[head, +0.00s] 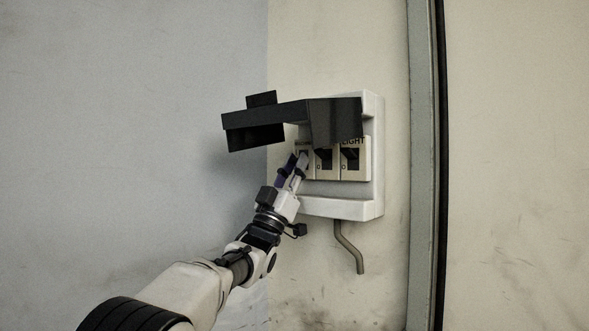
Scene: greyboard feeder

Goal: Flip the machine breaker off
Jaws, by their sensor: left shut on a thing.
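A white breaker box (340,206) is fixed to the wall, with its dark cover (290,117) raised above the switches. Inside is a row of breakers with dark toggles; the middle breaker (325,161) and the right breaker (352,159) show clearly. The word "LIGHT" is partly visible above the right one. My left gripper (298,163) is at the leftmost breaker (304,151), shut on its toggle. The fingers hide most of that breaker, so its position and label cannot be read. My right gripper is not in view.
A bent grey pipe (347,246) comes out below the box. A vertical grey and black door frame (424,170) stands to the right. The raised cover overhangs the gripper closely. The wall to the left is bare.

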